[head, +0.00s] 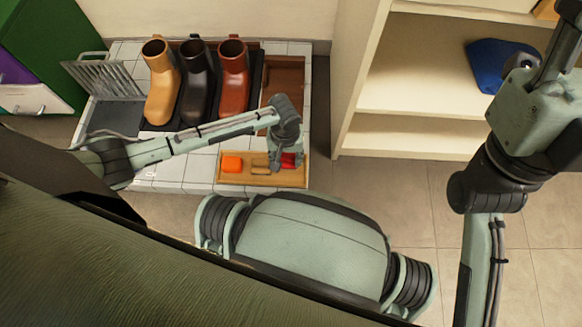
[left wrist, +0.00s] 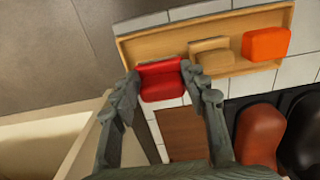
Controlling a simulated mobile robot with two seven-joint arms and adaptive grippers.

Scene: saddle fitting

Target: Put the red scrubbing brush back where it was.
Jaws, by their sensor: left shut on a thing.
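The red scrubbing brush (left wrist: 160,80) is between the two fingertips of my left gripper (left wrist: 159,76), which is shut on it. In the left wrist view it overlaps the near edge of a shallow wooden tray (left wrist: 140,45), at the tray's left end. In the head view a bit of the red brush (head: 290,160) shows under my left gripper (head: 285,162), at the right end of the tray (head: 232,179). I cannot tell whether it touches the tray floor. My right gripper (head: 555,62) is at the upper right, far from the brush; its fingertips are unclear.
The tray also holds an orange block-like piece (head: 232,163) and a tan piece (head: 261,168). Tan (head: 160,85), black (head: 195,85) and red-brown boots (head: 233,85) stand behind. A cream shelf (head: 420,70) with a blue object (head: 486,62) is at the right.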

